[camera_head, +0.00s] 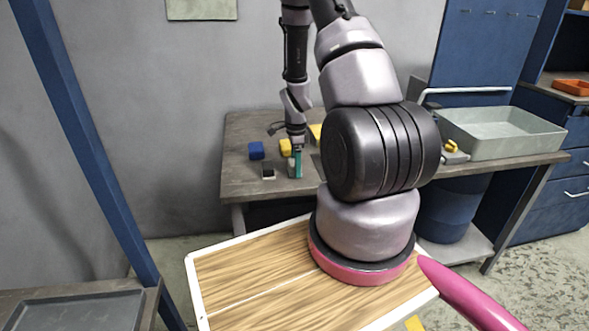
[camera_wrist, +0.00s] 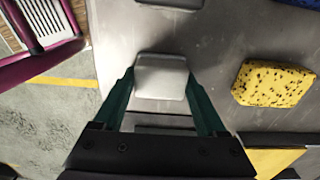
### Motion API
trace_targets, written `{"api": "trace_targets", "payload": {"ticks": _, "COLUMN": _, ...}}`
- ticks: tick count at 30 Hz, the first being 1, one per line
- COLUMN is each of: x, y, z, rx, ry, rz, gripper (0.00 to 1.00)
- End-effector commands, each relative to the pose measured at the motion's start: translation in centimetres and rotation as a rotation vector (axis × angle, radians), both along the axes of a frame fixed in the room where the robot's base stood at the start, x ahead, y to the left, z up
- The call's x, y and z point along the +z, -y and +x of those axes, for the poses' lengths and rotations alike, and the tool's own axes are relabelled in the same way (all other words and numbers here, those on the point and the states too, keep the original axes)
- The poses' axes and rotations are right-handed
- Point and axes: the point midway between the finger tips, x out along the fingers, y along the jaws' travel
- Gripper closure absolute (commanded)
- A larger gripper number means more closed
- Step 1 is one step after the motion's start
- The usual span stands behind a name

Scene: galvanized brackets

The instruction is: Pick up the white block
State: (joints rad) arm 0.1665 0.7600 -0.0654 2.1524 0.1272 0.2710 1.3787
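The white block (camera_wrist: 162,78) is a pale, rounded square in the wrist view, on the grey table top. My gripper (camera_wrist: 161,76) has its two green fingers spread apart, with the tips at the block's left and right sides. I cannot tell whether the fingertips touch it. In the head view my gripper (camera_head: 297,164) points down, low over the table, and the block beside it is mostly hidden.
A speckled yellow sponge (camera_wrist: 272,84) lies to the right in the wrist view. A blue block (camera_head: 256,150) and a small dark item with a pale top (camera_head: 268,173) are left of my gripper on the table (camera_head: 236,180). A grey-green tray (camera_head: 500,145) stands at right.

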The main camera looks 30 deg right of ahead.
Motion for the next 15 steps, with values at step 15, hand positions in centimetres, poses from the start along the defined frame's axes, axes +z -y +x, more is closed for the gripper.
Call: {"api": "trace_targets", "payload": {"ticks": 15, "x": 3.2, "y": 0.0, "z": 0.1, "rx": 0.001, "ry": 0.005, "rz": -0.001, "gripper": 0.91}}
